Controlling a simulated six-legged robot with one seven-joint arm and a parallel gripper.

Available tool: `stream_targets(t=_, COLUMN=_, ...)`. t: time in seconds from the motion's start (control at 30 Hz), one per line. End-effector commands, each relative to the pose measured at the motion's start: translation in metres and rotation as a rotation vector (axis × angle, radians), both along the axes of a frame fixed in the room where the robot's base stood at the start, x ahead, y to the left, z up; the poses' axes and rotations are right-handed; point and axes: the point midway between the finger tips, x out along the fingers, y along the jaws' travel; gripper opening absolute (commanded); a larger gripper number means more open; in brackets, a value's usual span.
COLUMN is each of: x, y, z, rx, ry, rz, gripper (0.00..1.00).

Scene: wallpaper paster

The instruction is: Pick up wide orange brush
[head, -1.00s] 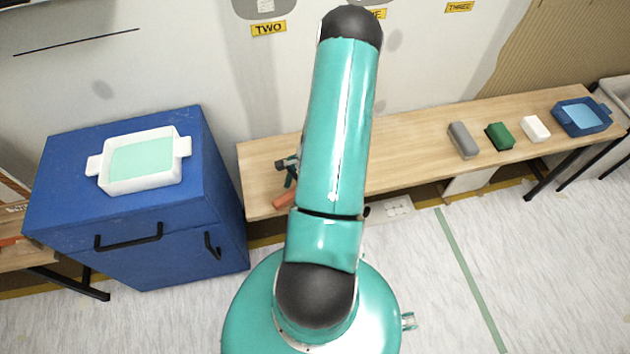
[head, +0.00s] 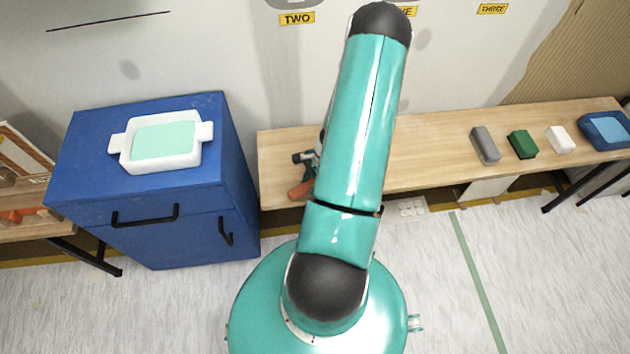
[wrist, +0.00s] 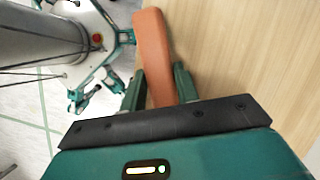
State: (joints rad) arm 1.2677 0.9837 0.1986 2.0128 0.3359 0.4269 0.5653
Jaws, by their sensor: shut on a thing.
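The wide orange brush (wrist: 154,52) shows in the wrist view as a long flat orange piece between the two green fingers. My gripper (wrist: 159,88) is shut on it. In the head view the orange brush (head: 300,190) is at the left end of the wooden bench, near its front edge, just below my gripper (head: 304,160). My own arm hides part of that spot. I cannot tell whether the brush touches the bench top. Its bristles are not clearly visible.
The wooden bench (head: 430,150) runs right, with a grey block (head: 485,144), a green block (head: 523,144), a white block (head: 561,139) and a blue tray (head: 606,130). A blue cabinet (head: 190,240) at left bears a white tray (head: 160,165) with pale green inside. The floor in front is clear.

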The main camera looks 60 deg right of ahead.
Motion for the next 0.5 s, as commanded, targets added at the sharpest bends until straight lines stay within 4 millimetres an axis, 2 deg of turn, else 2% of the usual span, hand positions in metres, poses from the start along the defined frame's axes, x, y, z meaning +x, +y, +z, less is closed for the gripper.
stream_targets(t=0.23, x=0.000, y=-0.001, z=0.029, rx=-0.004, ry=-0.001, rz=0.001, gripper=0.04)
stream_targets(t=0.5, x=-0.043, y=0.019, z=0.084, rx=-0.005, ry=0.000, rz=-0.002, gripper=0.04)
